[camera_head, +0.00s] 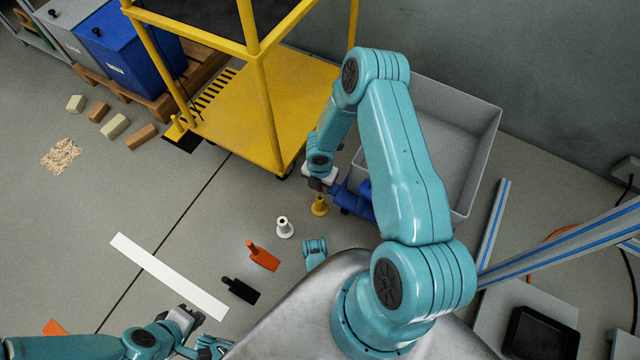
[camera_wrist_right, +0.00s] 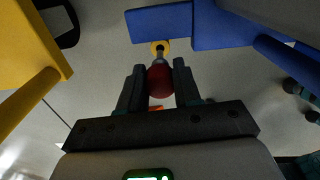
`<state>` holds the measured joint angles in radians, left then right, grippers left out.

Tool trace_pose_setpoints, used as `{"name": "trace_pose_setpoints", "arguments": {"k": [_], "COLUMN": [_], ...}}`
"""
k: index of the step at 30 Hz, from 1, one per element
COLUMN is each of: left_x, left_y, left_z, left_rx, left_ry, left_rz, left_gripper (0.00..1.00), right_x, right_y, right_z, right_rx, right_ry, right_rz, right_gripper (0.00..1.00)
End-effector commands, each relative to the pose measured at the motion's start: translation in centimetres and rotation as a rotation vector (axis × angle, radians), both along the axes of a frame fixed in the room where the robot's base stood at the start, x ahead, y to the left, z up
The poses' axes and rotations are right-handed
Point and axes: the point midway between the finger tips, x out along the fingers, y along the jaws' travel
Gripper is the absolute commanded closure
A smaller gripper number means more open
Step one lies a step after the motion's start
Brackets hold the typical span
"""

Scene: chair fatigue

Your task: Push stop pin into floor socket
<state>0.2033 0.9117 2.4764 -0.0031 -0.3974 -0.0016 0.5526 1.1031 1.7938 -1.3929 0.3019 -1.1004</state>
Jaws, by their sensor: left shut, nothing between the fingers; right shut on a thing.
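My right gripper (camera_head: 318,184) is low beside the yellow cart and shut on the red knob (camera_wrist_right: 160,82) of the stop pin. The pin's grey shaft (camera_wrist_right: 159,59) points away from the fingers toward a yellow ring-shaped piece. In the head view this yellow floor socket (camera_head: 319,206) stands upright right below the gripper; it also shows in the right wrist view (camera_wrist_right: 160,46). The shaft's tip lines up with the ring, but I cannot tell how deep it sits. My left gripper (camera_head: 198,318) is shut and empty near the white strip.
A yellow cart (camera_head: 235,115) stands left of the right gripper. A blue part (camera_head: 352,200) and grey bin (camera_head: 478,150) are at its right. A white flanged piece (camera_head: 284,228), an orange tool (camera_head: 263,256) and a black tool (camera_head: 241,290) lie nearer.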

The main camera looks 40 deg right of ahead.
Motion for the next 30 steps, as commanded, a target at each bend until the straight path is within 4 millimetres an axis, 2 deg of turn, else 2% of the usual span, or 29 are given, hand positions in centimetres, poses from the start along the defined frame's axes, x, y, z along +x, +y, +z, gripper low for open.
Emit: {"name": "trace_pose_setpoints", "arguments": {"k": [30], "left_x": [0.0], "left_y": [0.0], "left_z": [-0.54], "left_rx": [0.0], "left_ry": [0.0], "left_rz": [0.0], "left_gripper": [1.0], "right_x": [-0.01], "right_y": [0.0], "right_z": [0.02], "right_rx": [0.0], "right_ry": [0.0], "right_rz": [0.0], "right_gripper": [0.99]}}
